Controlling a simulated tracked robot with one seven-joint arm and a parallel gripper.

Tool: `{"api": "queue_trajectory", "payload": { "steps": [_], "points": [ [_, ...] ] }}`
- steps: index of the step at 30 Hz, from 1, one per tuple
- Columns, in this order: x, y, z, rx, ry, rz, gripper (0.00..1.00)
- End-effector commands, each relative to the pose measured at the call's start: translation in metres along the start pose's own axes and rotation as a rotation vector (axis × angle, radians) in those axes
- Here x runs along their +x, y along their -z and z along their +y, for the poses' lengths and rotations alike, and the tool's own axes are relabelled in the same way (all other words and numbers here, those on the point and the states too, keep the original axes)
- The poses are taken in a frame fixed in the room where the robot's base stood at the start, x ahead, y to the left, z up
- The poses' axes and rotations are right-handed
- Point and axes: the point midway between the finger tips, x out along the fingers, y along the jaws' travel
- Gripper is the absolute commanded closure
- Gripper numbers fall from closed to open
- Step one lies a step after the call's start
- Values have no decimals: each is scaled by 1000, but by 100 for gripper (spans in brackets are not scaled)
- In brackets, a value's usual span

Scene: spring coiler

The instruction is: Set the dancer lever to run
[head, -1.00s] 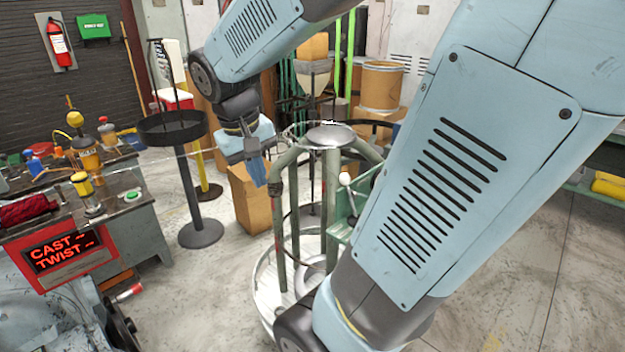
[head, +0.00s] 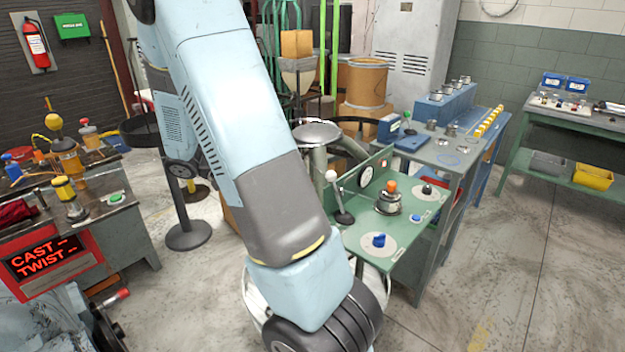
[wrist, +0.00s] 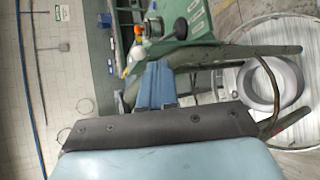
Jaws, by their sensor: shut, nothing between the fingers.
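A lever with a white ball knob (head: 331,176) and a black boot stands on the left side of the green control panel (head: 385,258) in the head view; it looks like the dancer lever. It leans slightly left at the top. In the wrist view, my gripper (wrist: 157,66) has its blue fingers together and empty. A pale knob (wrist: 135,54) shows just beyond and left of the fingertips, probably the lever's ball; I cannot tell whether they touch. In the head view my gripper is hidden behind my arm.
The panel also carries an orange-topped knob (head: 390,187), a blue knob (head: 379,240) and a gauge (head: 366,176). A round metal-topped post (head: 317,132) stands close behind. A green workbench (head: 450,150) adjoins on the right. Floor at the lower right is clear.

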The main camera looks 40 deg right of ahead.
Motion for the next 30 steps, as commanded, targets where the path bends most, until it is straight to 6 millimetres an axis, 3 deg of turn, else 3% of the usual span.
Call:
{"api": "queue_trajectory", "payload": {
  "steps": [9, 15, 30],
  "points": [
    [13, 51, -21, 46, -347, -14, 100],
    [16, 72, -31, 70, -494, 9, 100],
    [16, 80, -34, 81, -549, 23, 100]
  ]
}}
